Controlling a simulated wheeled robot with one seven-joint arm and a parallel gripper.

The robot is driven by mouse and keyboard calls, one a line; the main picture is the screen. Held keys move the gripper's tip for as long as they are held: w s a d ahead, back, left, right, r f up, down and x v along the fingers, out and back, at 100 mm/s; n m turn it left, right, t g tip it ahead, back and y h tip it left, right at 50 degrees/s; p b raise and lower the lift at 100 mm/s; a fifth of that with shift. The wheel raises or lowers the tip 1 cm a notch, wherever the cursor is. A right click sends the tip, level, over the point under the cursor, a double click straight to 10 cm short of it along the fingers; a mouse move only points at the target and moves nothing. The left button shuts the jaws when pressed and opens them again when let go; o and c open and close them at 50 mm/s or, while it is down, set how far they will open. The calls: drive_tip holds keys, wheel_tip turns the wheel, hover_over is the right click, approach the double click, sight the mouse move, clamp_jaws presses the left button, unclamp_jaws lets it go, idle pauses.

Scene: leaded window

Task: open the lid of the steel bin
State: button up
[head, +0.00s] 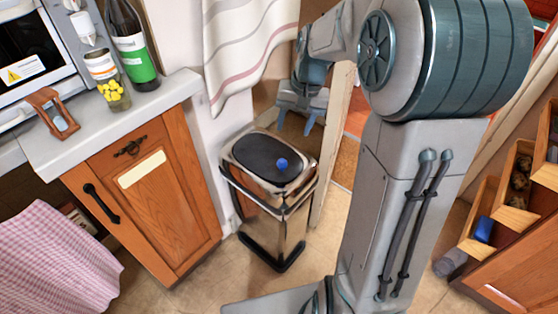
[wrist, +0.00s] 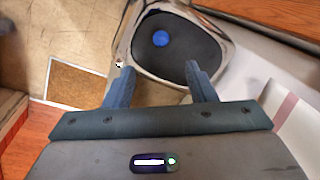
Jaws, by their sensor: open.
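The steel bin (head: 270,222) stands on the floor between the wooden cabinet and my arm's column. Its lid (head: 255,160) is shut, with a dark oval top and a shiny rim. A blue round thing (head: 282,164) sits on the lid's dark top. In the wrist view the lid (wrist: 182,62) is beyond my fingertips, with the blue round thing (wrist: 160,38) on it. My gripper (head: 301,117) is open and empty, above and beside the bin's back right side. In the wrist view its fingers (wrist: 160,78) point at the lid's near edge.
A wooden cabinet (head: 150,200) with a pale countertop (head: 110,115) stands left of the bin. A bottle (head: 133,50), a jar (head: 108,80) and an hourglass-like item (head: 52,112) stand on it. A striped curtain (head: 245,50) hangs behind. Wooden bins (head: 515,195) are at right.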

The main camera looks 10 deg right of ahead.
sight(283, 160)
drive_tip(key=f+b, duration=0.1)
drive_tip(key=f, duration=0.4)
drive_tip(key=w+a+f+b, duration=0.1)
drive_tip(key=f, duration=0.4)
drive_tip(key=a+f+b, duration=0.1)
drive_tip(key=f, duration=0.4)
drive_tip(key=shift+w+a+b, duration=0.1)
drive_tip(key=shift+w+b, duration=0.3)
